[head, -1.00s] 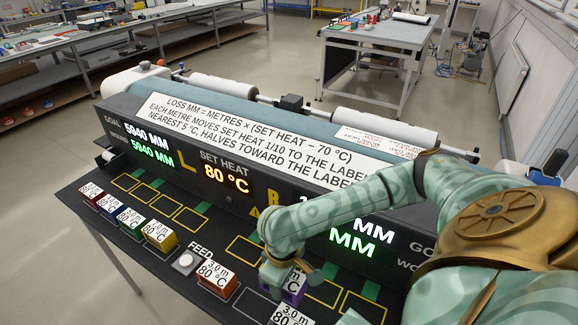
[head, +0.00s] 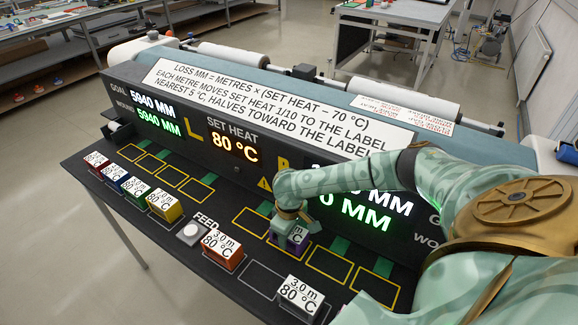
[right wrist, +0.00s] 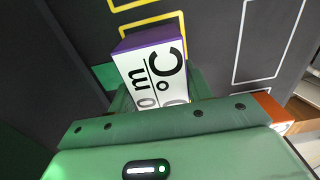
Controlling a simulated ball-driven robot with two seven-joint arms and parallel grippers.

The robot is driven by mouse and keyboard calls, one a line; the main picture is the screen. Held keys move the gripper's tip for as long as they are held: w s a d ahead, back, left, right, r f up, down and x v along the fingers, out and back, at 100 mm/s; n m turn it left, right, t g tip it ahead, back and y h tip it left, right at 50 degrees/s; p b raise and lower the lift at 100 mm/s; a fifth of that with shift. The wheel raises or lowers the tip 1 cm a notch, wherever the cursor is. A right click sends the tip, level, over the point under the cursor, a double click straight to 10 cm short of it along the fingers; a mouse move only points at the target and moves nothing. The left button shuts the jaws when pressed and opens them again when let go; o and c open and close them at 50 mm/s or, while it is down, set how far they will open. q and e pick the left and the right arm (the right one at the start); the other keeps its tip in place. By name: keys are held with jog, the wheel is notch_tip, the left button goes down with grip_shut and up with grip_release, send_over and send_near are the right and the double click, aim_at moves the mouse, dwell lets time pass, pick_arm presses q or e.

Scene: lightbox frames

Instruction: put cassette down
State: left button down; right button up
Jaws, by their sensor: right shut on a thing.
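My right gripper (head: 291,228) is shut on a purple cassette (head: 297,240) with a white label. It points down at the dark worktop, among the yellow-outlined slots on the right side. In the right wrist view, the purple cassette (right wrist: 150,62) sits between the green fingers, with a yellow outline (right wrist: 128,35) around or under its far end. I cannot tell whether its base touches the worktop. The slot directly under it is mostly hidden by gripper and cassette. My left gripper is not in view.
An orange cassette (head: 222,250) and another labelled cassette (head: 301,297) stand in the front row, with an empty white outline (head: 262,279) between them. Several cassettes (head: 137,193) stand at left. Empty yellow slots (head: 330,264) lie to the right. The machine's display panel (head: 233,145) rises behind.

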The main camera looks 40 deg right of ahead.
jog(key=o, duration=1.1)
notch_tip(320, 180, up, 12)
jog(key=p, duration=0.3)
jog(key=shift+r+p, duration=0.1)
jog(key=shift+p, duration=0.3)
